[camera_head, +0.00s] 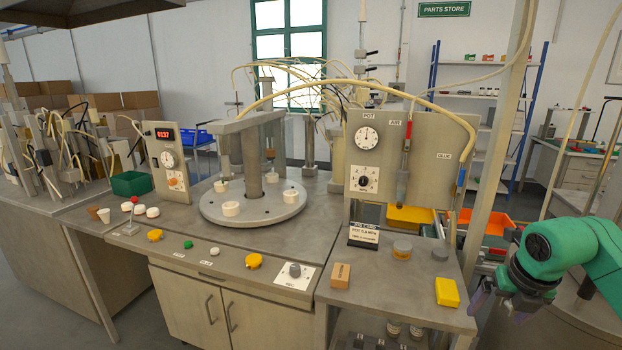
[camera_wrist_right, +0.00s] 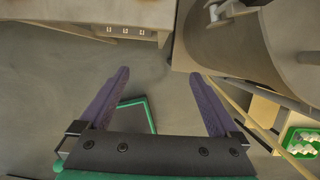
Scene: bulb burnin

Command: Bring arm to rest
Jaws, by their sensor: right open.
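My right arm is green and comes in from the right in the head view. Its right gripper (camera_head: 497,303) hangs beside the right end of the bench (camera_head: 400,309), past the yellow block. In the right wrist view the two purple fingers of the right gripper (camera_wrist_right: 160,100) are spread apart with nothing between them. Below them lies grey floor and a dark panel with a green edge (camera_wrist_right: 138,115). My left gripper is not in view.
A yellow block (camera_head: 447,292) and an orange-brown block (camera_head: 340,275) lie on the bench's right part. A round turntable (camera_head: 240,212) with white cups stands mid-bench. In the wrist view a large grey cylinder (camera_wrist_right: 235,40) is close to the right finger.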

